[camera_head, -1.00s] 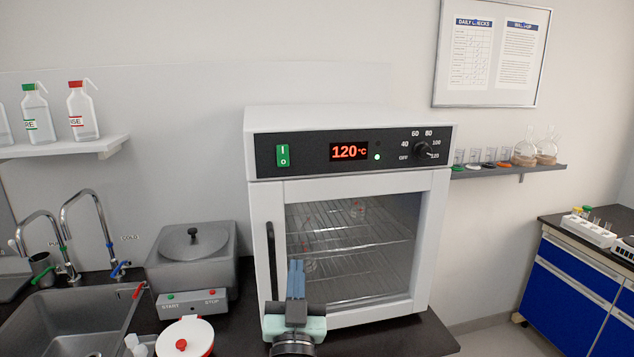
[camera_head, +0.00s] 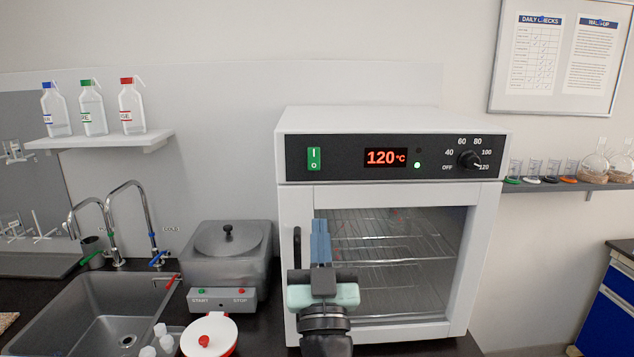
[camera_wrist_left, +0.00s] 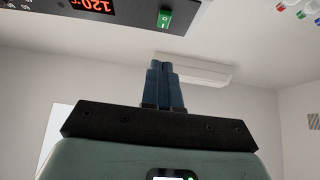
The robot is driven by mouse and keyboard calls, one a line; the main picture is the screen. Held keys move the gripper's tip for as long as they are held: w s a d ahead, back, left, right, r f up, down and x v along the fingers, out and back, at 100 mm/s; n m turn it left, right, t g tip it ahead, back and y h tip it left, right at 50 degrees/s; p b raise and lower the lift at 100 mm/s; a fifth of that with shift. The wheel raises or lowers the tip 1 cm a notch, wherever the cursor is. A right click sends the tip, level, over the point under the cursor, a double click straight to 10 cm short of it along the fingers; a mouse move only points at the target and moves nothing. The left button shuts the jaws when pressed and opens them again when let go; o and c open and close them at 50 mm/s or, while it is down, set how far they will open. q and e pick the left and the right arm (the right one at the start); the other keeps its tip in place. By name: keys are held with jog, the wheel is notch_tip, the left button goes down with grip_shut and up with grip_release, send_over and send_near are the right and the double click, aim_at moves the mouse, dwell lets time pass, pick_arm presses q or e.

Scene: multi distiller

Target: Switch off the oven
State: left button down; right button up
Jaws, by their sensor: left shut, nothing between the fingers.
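The oven (camera_head: 292,205) is a white box with a glass door and a black control panel. Its display (camera_head: 386,157) reads 120 °C, and a green light glows beside it. The green power switch (camera_head: 314,158) is at the panel's left, marked I and O. It also shows upside down in the left wrist view (camera_wrist_left: 164,20). The temperature knob (camera_head: 468,160) points near 120. My left gripper (camera_head: 320,226), with blue fingers, is shut and empty in front of the oven door, below the switch and apart from it. My right gripper is not in view.
The oven handle (camera_head: 297,250) is left of my left gripper. A grey bath (camera_head: 228,262) with START and STOP buttons stands left of the oven, beside a sink (camera_head: 100,312). A white lidded pot (camera_head: 209,337) is in front. The space before the panel is clear.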

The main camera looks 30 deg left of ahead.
aim_at(315, 170)
pick_arm(q)
jog(key=shift+w+a+f+p+x, duration=0.15)
jog(key=shift+w+f+p+x, duration=0.35)
jog(key=shift+x, duration=1.45)
jog(key=shift+a+f+p+x, duration=0.25)
jog(key=shift+p+x, duration=0.5)
jog(key=shift+x, duration=1.25)
jog(key=shift+w+a+f+p+x, duration=0.15)
jog(key=shift+f+p+x, duration=0.4)
jog(key=shift+x, duration=1.4)
jog(key=shift+d+r, duration=0.1)
jog(key=shift+w+a+f+y+b, duration=0.25)
jog(key=shift+w+f+y+b, duration=0.2)
jog(key=shift+b, duration=0.45)
jog(key=shift+r+t, duration=0.15)
jog(key=shift+t, duration=0.25)
jog(key=shift+s+r, duration=0.1)
jog(key=shift+r, duration=0.05)
